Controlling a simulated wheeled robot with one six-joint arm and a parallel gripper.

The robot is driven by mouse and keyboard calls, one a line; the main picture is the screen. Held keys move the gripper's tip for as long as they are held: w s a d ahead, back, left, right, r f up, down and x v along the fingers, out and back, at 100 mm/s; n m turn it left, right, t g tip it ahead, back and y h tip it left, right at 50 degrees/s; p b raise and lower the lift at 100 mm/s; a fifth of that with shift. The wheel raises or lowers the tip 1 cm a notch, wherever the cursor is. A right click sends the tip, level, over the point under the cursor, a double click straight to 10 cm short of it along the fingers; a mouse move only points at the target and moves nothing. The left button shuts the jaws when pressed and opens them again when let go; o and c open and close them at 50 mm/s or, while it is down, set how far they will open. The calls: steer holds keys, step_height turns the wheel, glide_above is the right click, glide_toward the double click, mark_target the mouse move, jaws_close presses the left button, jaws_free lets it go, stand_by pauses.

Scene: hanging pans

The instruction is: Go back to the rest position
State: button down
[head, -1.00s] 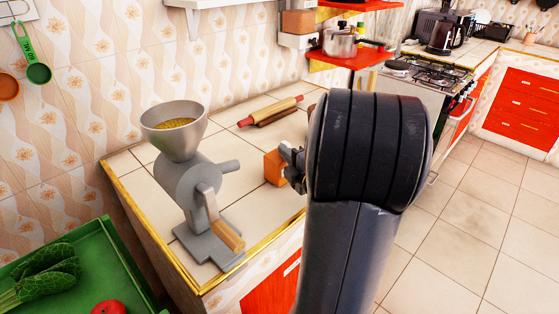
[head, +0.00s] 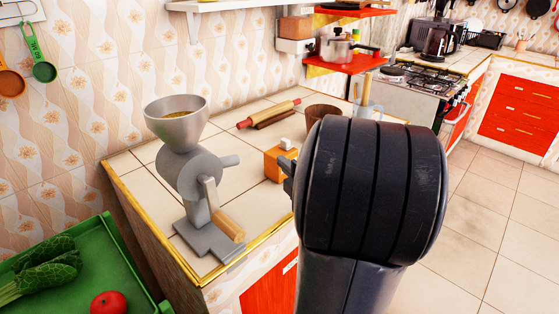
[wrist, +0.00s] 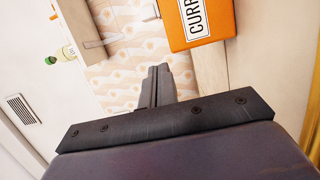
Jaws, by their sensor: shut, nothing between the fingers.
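My gripper (wrist: 158,84) shows in the wrist view with its two fingers together, shut and empty. In the head view my dark arm stands large at the right of centre, and the fingers are hidden behind it; only a small part of the wrist shows at its left edge. An orange box (head: 277,165) stands on the tiled counter just left of my arm. An orange block with black lettering (wrist: 202,22) is close to the fingers in the wrist view, apart from them.
A grey grinder (head: 196,178) stands on the counter (head: 135,172). A rolling pin (head: 270,113) and a brown bowl (head: 322,112) lie behind. A green tray (head: 100,262) with a tomato (head: 108,303) is at lower left. A red shelf (head: 350,64) holds a pot. The floor at right is clear.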

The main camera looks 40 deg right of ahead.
steer(key=shift+s+a+r, duration=0.1)
steer(key=shift+s+a, duration=0.1)
steer(key=shift+s, duration=1.2)
steer(key=shift+s+a, duration=0.2)
steer(key=shift+s, duration=1.15)
steer(key=shift+w, duration=0.15)
